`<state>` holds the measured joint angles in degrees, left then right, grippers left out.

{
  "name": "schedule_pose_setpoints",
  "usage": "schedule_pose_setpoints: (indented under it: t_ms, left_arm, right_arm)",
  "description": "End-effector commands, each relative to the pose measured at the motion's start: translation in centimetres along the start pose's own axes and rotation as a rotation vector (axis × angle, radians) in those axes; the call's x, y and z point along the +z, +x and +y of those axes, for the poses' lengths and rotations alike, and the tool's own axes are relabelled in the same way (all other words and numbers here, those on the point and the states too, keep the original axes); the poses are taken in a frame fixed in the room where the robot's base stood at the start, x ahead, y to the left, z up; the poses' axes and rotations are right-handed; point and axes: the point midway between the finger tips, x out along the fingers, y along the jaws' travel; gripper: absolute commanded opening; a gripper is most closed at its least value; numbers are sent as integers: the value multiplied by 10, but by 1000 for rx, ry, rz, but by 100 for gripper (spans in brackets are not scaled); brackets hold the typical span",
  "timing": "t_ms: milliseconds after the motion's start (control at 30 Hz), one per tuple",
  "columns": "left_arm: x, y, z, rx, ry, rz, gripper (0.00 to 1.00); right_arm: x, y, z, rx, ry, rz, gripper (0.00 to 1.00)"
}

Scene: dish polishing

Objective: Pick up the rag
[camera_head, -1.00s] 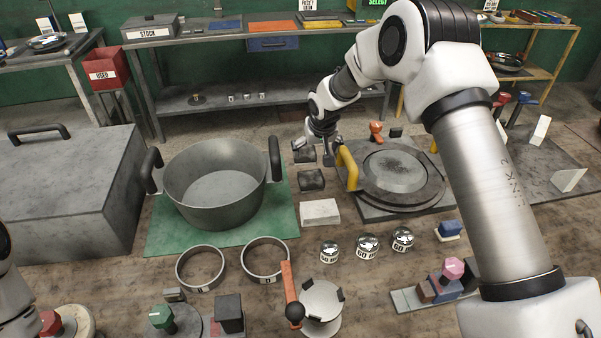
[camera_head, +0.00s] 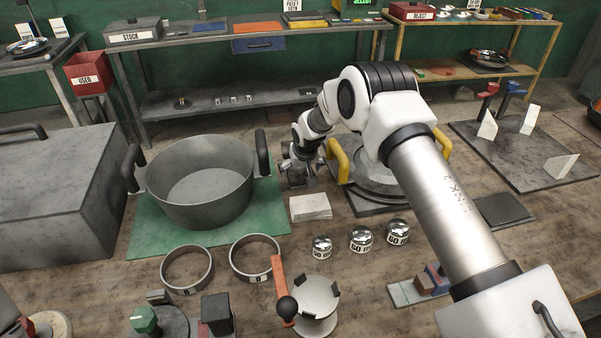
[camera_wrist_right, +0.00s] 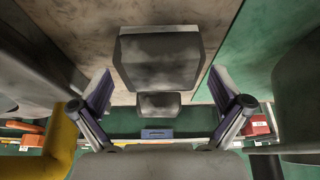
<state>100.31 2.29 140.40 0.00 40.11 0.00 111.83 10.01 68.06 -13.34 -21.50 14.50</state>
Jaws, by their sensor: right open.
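A white folded cloth (camera_head: 310,207), which may be the rag, lies on the table right of the large grey pot (camera_head: 200,180). My left gripper is out of view.
The pot's black handle (camera_head: 262,152) is close left of my right gripper, and a yellow handle (camera_head: 338,160) is close right. Several chrome weights (camera_head: 361,239) and two metal rings (camera_head: 187,268) stand nearer.

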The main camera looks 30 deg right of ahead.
Motion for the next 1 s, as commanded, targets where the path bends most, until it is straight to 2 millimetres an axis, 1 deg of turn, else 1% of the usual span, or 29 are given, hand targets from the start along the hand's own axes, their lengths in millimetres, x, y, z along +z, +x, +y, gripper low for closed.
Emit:
schedule_pose_setpoints:
  t_ms: [67,233,267,300,367,400,433,767,867,1000]
  left_arm:
    - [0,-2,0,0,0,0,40]
    - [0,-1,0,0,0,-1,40]
    - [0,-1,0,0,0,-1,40]
    - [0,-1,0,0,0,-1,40]
    - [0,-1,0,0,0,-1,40]
    - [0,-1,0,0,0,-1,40]
    - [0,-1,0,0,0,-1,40]
    - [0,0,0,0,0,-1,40]
    - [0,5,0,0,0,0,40]
    - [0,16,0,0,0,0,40]
  right_arm:
    - [0,6,0,0,-2,1,100]
    - [0,8,0,0,-2,1,100]
    - [0,8,0,0,-2,1,96]
    - [0,8,0,0,-1,1,82]
    - [0,8,0,0,-1,1,61]
    - [0,8,0,0,-1,1,47]
    - [0,8,0,0,-1,1,43]
    - [0,6,0,0,-1,0,43]
    - [-5,-4,0,-1,0,3,43]
    - [-17,-32,0,-2,1,5,43]
